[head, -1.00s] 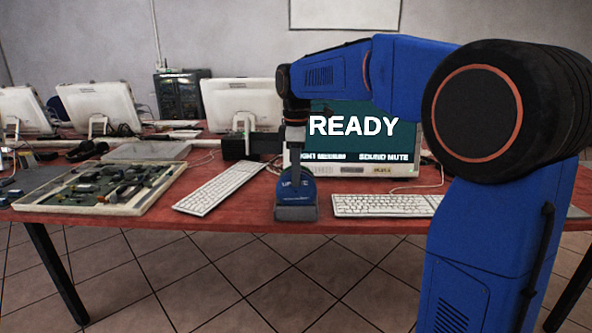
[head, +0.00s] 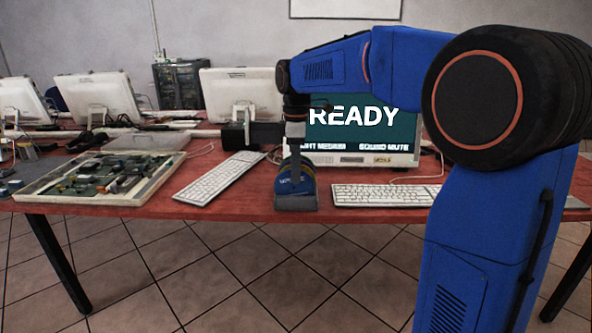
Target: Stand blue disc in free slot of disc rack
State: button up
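A small grey disc rack (head: 297,203) stands near the front edge of the red table, between two keyboards. A blue round face with small white lettering, probably the blue disc (head: 288,183), stands upright above the rack's base, with a yellowish edge beside it. I cannot tell whether it is seated in a slot, or which slot is free. My gripper (head: 295,156) points down from the wrist directly over the disc, at or very near its top. Its fingers are too small and overlapped to tell whether they are open or gripping.
A white keyboard (head: 220,178) lies left of the rack and another keyboard (head: 386,195) right of it. A monitor reading READY (head: 366,135) stands behind. A tray of circuit parts (head: 100,180) lies at the left. A dark box (head: 234,135) sits behind the rack.

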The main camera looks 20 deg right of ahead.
jog(key=shift+r, duration=0.1)
notch_tip(320, 180, up, 17)
dwell(0.7)
jog(key=shift+r, duration=0.1)
